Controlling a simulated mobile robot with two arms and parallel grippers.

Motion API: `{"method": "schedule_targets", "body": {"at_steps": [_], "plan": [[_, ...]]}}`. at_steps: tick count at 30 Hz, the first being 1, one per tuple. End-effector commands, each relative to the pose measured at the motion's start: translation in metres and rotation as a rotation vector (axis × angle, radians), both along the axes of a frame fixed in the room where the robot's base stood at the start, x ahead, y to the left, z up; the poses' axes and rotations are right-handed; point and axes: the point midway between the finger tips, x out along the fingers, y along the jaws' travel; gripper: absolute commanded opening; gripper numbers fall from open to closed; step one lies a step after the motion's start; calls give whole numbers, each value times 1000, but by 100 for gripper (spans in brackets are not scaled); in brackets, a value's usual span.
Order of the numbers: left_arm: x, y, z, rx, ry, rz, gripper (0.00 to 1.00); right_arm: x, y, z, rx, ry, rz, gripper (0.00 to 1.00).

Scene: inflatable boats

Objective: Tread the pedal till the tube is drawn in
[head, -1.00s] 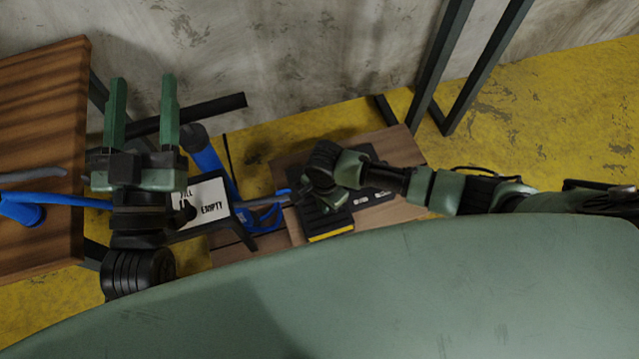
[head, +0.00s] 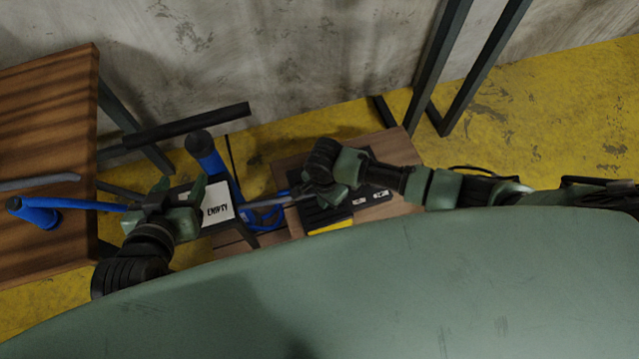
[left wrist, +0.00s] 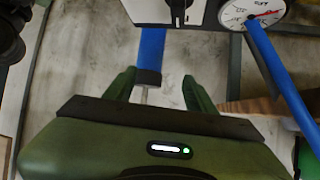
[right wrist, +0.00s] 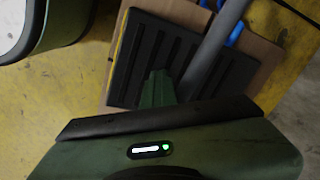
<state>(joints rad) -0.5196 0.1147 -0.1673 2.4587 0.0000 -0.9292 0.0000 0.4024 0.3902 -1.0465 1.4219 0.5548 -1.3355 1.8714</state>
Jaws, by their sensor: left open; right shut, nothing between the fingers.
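The black ribbed pedal (head: 330,212) with a yellow edge sits on a wooden board at lower centre; it also fills the upper middle of the right wrist view (right wrist: 150,50). My right gripper (right wrist: 158,86) is shut and empty over the pedal; whether it touches cannot be told. A blue cylinder (head: 205,152) stands behind a white panel reading "EMPTY" (head: 217,204). A blue tube (head: 90,205) runs left from near my left gripper. My left gripper (head: 180,188) is open beside the panel. In the left wrist view, a blue cylinder with a black end (left wrist: 150,50) shows beyond its fingers.
A wooden table (head: 50,130) with a grey rod stands at left. A round gauge (left wrist: 252,12) shows in the left wrist view. A dark metal frame (head: 440,65) stands near the wall. Yellow floor (head: 550,120) lies clear at right.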

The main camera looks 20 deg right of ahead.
Motion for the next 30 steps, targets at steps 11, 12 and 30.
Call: {"method": "schedule_targets", "body": {"at_steps": [11,12,30], "plan": [[-53,20,-40,70,313,23,55,-4,1,11,0,8,1,0],[-59,22,-43,77,345,25,55,-4,1,12,0,8,1,0],[-124,43,-69,146,689,49,55,-2,1,43,0,5,1,0]]}}
